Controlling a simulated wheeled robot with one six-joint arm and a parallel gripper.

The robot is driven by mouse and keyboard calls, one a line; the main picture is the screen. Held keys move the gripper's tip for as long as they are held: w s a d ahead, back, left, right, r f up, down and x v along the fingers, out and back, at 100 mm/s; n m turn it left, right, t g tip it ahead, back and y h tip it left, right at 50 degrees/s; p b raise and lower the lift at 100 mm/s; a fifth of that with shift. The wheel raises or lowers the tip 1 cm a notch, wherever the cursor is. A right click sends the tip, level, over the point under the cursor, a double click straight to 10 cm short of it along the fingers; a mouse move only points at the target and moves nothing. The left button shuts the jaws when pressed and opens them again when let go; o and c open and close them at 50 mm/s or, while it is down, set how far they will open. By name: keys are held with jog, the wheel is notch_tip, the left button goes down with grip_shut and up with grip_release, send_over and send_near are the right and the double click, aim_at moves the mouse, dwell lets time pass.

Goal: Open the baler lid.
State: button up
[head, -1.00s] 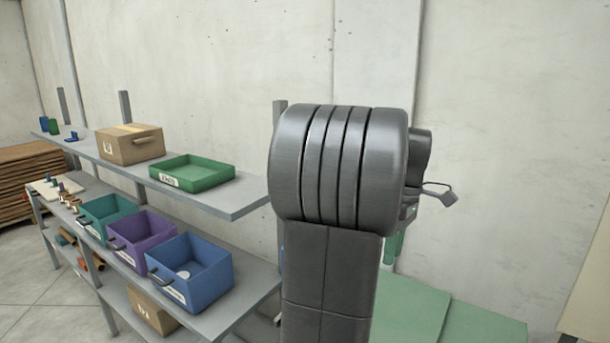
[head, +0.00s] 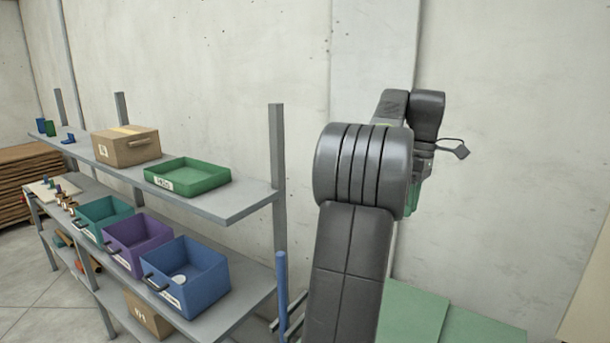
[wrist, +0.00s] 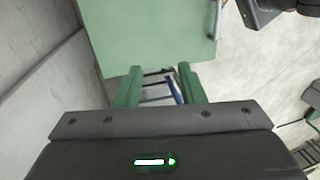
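The baler shows as flat green surfaces low in the head view, one panel (head: 412,310) beside a second one (head: 485,326). A seam divides them; I cannot tell for sure which is the lid. In the wrist view a flat green panel (wrist: 145,35) lies ahead of the fingers, with a thin handle-like bar (wrist: 216,20) at its right edge. My gripper (wrist: 160,86) has two green fingers set apart with nothing held between them. It is apart from the panel. In the head view its green fingers (head: 412,198) are partly hidden by my arm.
A grey shelf rack (head: 235,204) stands at left with a blue bin (head: 190,274), purple bin (head: 138,243), cardboard box (head: 126,147) and green tray (head: 187,177). A blue post (head: 282,290) stands beside it. A concrete wall (head: 510,150) is behind.

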jog(key=s+a+f, duration=0.3)
jog(key=s, duration=0.2)
jog(key=shift+s+a, duration=0.15)
jog(key=shift+a, duration=0.15)
